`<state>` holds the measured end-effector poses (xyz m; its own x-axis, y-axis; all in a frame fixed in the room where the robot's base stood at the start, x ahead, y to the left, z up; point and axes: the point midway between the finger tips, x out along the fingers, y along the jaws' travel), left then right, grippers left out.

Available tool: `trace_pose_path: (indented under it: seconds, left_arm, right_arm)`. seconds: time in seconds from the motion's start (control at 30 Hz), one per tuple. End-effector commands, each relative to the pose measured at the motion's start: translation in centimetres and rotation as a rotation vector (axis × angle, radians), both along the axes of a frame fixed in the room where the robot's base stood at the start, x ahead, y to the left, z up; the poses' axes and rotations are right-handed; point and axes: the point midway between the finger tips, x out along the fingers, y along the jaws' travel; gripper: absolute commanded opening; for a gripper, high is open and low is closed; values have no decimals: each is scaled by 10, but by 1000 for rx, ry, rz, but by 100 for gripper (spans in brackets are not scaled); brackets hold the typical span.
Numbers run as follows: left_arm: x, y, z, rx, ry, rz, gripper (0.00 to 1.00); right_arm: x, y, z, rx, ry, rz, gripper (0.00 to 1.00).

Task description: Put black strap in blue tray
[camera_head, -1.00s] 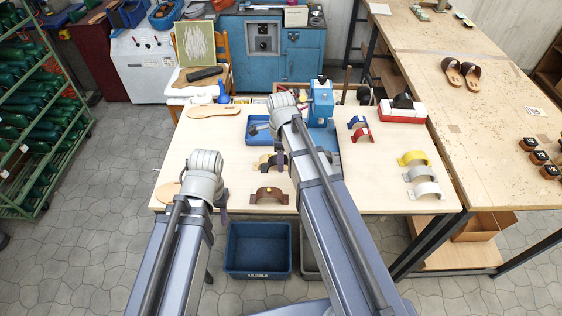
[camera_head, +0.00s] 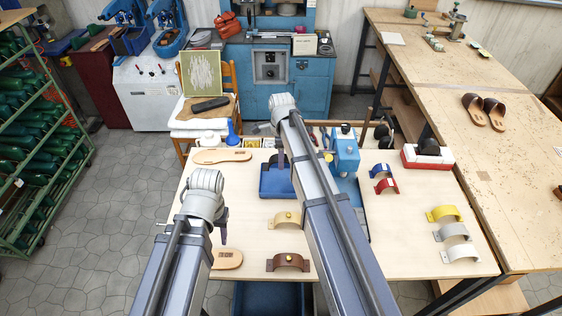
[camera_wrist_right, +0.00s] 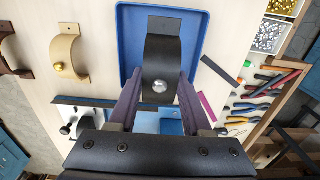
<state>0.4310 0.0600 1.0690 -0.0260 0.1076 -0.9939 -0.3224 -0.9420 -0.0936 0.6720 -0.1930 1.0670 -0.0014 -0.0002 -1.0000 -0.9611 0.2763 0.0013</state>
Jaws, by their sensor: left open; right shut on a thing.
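The black strap (camera_wrist_right: 162,62), a curved band with a round silver stud, is between the fingers of my right gripper (camera_wrist_right: 160,103) in the right wrist view. The gripper is shut on it. The strap is over the blue tray (camera_wrist_right: 127,38); I cannot tell whether it touches the tray floor. In the head view the blue tray (camera_head: 272,184) is partly behind my right arm, and my right gripper (camera_head: 280,160) is above it. My left gripper (camera_head: 223,228) is open and empty over the table's front left.
A tan strap (camera_head: 285,219) and a brown strap (camera_head: 288,262) stand in front of the tray. Blue and red straps, a blue press (camera_head: 345,150) and a red-white block (camera_head: 427,157) are to the right. A tool rack (camera_wrist_right: 270,100) is beside the tray.

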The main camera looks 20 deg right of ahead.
Motion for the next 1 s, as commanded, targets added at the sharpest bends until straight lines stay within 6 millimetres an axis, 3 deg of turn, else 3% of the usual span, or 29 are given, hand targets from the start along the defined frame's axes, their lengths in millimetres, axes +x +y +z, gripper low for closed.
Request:
trace_pose_path:
  seconds: [0.37,1.0]
  left_arm:
    - [0,0,-9,0,0,-2,50]
    - [0,0,-67,1,0,-5,50]
  right_arm:
    - [0,0,-9,0,0,0,0]
    - [0,0,-67,0,0,0,0]
